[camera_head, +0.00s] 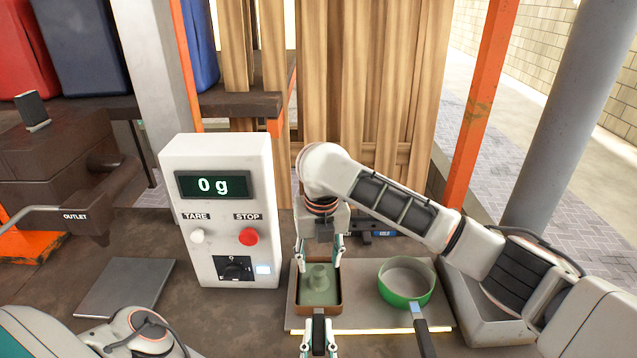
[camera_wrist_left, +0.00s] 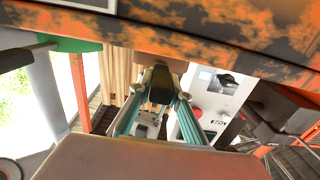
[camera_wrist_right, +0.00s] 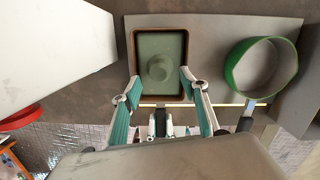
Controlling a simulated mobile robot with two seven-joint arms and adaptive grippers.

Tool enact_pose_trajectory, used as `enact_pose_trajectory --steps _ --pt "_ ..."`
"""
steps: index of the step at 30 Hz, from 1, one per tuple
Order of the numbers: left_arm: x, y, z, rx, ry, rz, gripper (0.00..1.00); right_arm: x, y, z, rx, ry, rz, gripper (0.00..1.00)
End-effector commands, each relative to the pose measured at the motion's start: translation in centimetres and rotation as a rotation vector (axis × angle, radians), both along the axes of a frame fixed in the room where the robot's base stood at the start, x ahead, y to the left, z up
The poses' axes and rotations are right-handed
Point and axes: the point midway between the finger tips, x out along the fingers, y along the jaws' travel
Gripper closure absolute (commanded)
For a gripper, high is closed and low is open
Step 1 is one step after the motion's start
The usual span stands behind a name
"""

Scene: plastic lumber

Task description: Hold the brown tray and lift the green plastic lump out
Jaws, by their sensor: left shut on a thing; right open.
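The brown tray (camera_head: 341,292) lies on a grey plate and holds the green plastic lump (camera_head: 320,293), which has a raised round knob in its middle. In the right wrist view the lump (camera_wrist_right: 160,68) fills the tray (camera_wrist_right: 130,62).
A green-rimmed pan (camera_head: 405,303) with a dark handle sits right of the tray on the grey plate (camera_head: 362,312). A white control box (camera_head: 220,215) reading "0 g" stands left. A grey bin (camera_head: 470,300) is at right. A flat dark plate (camera_head: 125,285) lies at left.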

Motion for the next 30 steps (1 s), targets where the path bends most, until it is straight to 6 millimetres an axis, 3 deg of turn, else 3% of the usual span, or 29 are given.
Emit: enact_pose_trajectory --steps 6,12,24,29,30 --pt "0.0 0.0 0.0 0.000 0.001 0.001 1.00 0.3 0.1 -2.8 0.002 0.003 -0.002 0.56" --pt "0.0 0.0 -0.1 0.000 0.001 0.000 1.00 0.5 0.2 -4.2 0.002 0.001 -0.002 0.56" --pt "0.0 0.0 -0.1 0.000 0.002 0.000 1.00 0.6 0.1 -4.7 0.001 0.000 -0.001 0.56" --pt "0.0 0.0 -0.1 0.000 0.002 0.000 1.00 0.6 0.1 -4.7 0.001 0.000 -0.001 0.98" --pt "0.0 0.0 -0.1 0.000 0.002 0.000 1.00 0.6 0.1 -4.7 0.001 0.000 -0.001 1.00"
